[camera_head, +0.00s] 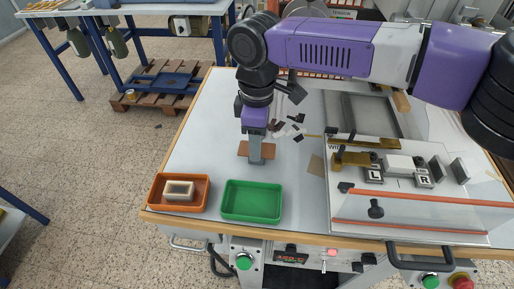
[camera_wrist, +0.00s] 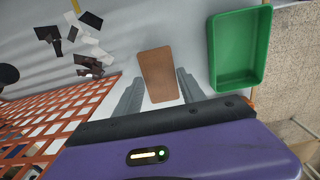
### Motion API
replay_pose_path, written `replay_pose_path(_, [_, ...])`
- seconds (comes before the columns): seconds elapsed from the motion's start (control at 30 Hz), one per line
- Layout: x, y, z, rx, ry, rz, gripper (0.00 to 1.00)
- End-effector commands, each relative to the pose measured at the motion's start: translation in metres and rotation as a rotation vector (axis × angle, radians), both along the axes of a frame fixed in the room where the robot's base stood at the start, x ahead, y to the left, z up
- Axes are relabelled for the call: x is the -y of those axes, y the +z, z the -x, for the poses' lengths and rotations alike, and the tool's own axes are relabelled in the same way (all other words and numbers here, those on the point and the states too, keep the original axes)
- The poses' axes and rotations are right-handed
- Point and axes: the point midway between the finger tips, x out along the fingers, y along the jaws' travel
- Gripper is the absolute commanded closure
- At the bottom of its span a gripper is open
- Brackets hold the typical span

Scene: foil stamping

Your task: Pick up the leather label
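The leather label is a flat tan-brown rectangle (camera_head: 243,149) lying on the light worktable behind the green tray in the head view. It shows whole in the wrist view (camera_wrist: 158,72). My gripper (camera_head: 256,162) points down over the label and hides its middle in the head view. In the wrist view the two grey fingers (camera_wrist: 159,85) are apart, one on each side of the label's near end, with nothing held. How high the fingertips are above the table cannot be told.
A green tray (camera_head: 224,211) and an orange tray (camera_head: 153,202) holding a pale block (camera_head: 179,190) stand at the front edge. Dark and white scraps (camera_head: 291,127) lie behind right of the label. The stamping machine (camera_head: 346,204) takes up the right side. Bare tabletop lies left of the label.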

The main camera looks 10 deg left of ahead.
Motion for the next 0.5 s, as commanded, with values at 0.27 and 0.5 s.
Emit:
replay_pose_path(0.27, [-0.0001,0.0002,0.0,0.0,0.0,0.0,0.93])
replay_pose_path(0.5, [-0.0002,0.0022,0.0,0.0,0.0,0.0,0.93])
